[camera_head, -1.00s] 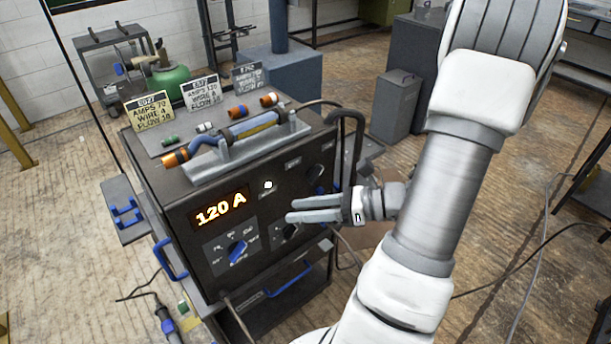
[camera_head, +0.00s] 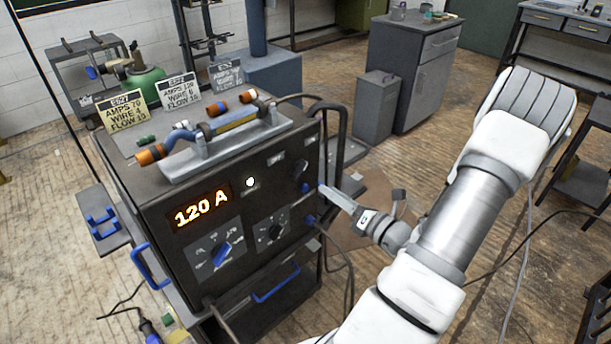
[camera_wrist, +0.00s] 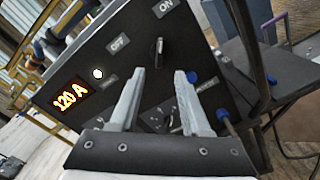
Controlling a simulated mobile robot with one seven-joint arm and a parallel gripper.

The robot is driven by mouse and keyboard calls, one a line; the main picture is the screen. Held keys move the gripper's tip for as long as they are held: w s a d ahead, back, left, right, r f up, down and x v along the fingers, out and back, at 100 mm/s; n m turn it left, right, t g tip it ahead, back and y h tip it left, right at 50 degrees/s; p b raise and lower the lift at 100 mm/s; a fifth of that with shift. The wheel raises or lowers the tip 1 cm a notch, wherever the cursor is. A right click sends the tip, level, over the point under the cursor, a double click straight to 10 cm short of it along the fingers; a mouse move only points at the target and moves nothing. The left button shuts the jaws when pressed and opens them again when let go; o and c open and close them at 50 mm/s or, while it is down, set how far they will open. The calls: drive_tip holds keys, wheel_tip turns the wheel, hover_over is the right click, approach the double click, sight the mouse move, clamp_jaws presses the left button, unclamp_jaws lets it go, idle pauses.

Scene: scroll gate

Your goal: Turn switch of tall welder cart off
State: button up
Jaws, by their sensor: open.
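The tall welder cart (camera_head: 150,205) stands at the left of the head view, its lit display (camera_head: 202,208) reading 120 A. My gripper (camera_head: 325,188) is at the panel's right side. In the wrist view my gripper (camera_wrist: 159,75) is open and empty, its fingers either side of the knob's line. I cannot tell whether they touch the panel.
Other panel parts are a blue selector knob (camera_head: 221,253), a black dial (camera_head: 275,232) and a blue cable plug (camera_head: 310,221). A torch (camera_head: 225,125) lies on top before several cards. Cables hang beside the cart. Grey cabinets (camera_head: 405,75) stand behind; floor at right is partly clear.

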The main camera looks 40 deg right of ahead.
sight(303, 172)
drive_tip(key=w, duration=0.6)
drive_tip(key=w+b, duration=0.1)
drive_tip(key=w, duration=0.3)
drive_tip(key=shift+a, duration=0.4)
drive_tip(key=shift+c, duration=0.2)
clamp_jaws()
